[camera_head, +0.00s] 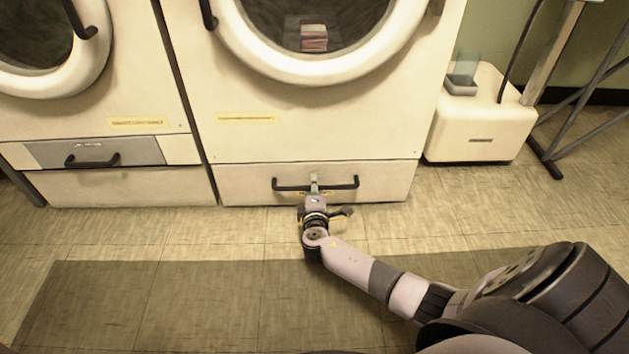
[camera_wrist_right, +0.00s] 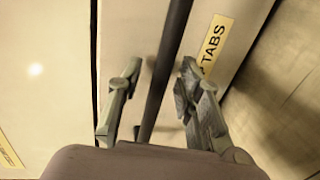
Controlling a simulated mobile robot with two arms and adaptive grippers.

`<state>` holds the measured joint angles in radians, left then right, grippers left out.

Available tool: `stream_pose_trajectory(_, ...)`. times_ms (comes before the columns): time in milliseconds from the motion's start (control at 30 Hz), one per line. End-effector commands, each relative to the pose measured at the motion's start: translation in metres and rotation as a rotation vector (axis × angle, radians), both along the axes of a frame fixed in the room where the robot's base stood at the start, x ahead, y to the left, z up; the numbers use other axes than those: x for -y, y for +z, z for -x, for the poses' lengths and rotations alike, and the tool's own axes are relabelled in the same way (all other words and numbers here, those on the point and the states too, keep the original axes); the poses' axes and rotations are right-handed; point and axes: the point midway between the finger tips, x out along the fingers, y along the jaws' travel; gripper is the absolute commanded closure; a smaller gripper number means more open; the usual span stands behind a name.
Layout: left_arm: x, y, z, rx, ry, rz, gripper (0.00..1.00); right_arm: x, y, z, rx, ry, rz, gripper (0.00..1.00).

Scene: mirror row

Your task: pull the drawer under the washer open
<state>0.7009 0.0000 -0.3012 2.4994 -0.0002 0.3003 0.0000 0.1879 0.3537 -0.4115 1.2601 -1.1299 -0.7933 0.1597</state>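The drawer (camera_head: 240,183) is the cream panel under the right-hand washer (camera_head: 300,130). Its front looks flush with the washer body. A dark bar handle (camera_head: 345,184) runs across it. My right gripper (camera_head: 314,182) is at the middle of this handle. In the right wrist view the dark handle bar (camera_wrist_right: 172,48) passes between the two fingers of my right gripper (camera_wrist_right: 160,68). Gaps show on both sides of the bar, so the gripper is open around it. A yellow label reading "TABS" (camera_wrist_right: 215,42) is on the drawer front, partly hidden. My left gripper is out of view.
Another washer (camera_head: 150,90) stands at the left, with a grey drawer (camera_head: 130,150) and its own dark handle (camera_head: 92,162). A white box (camera_head: 480,125) and metal stand legs (camera_head: 550,160) are at the right. A dark mat (camera_head: 130,300) lies on the otherwise clear floor in front.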

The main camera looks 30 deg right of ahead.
Motion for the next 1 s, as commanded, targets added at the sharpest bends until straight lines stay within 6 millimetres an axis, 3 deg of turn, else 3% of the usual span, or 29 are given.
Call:
stream_pose_trajectory(267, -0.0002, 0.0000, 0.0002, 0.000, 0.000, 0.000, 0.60, -0.0006, -0.0004, 0.0003, -0.001, 0.000, -0.001, 0.67)
stream_pose_trajectory(767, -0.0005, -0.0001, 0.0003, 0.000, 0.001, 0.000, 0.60, -0.0005, -0.0004, 0.0002, -0.001, 0.001, -0.001, 1.00)
stream_pose_trajectory(1000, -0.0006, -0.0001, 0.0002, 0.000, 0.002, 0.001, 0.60, -0.0005, -0.0005, 0.0002, -0.001, 0.000, -0.001, 1.00)
